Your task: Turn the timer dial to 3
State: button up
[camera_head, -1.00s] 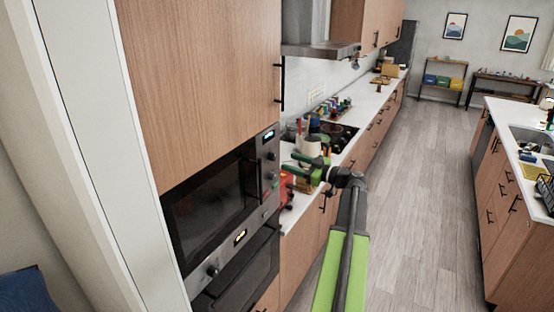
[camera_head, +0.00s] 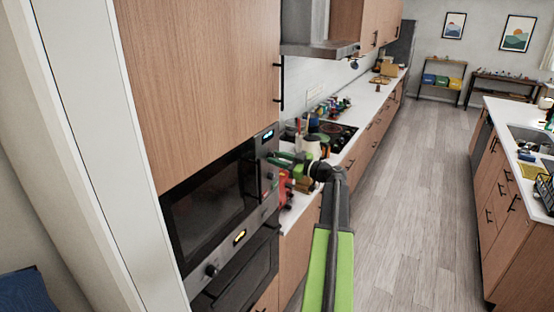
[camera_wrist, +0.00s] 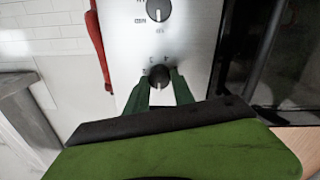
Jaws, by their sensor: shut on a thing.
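The timer dial (camera_wrist: 159,75) is a small dark knob on the silver microwave panel, with numerals printed around it in the wrist view. My gripper (camera_wrist: 160,82) has its two green fingers on either side of this knob and is shut on it. The dial's pointer is hidden or too small to read. In the head view my gripper (camera_head: 272,158) reaches left to the control panel beside the microwave door (camera_head: 212,197). It covers the knob there.
A second knob (camera_wrist: 158,10) with a white mark sits on the same panel. A red object (camera_wrist: 100,48) stands close beside the panel. The microwave's vertical handle (camera_head: 251,179) is near my fingers. Pots and jars crowd the counter behind; the floor (camera_head: 425,190) is clear.

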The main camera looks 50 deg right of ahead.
grip_shut()
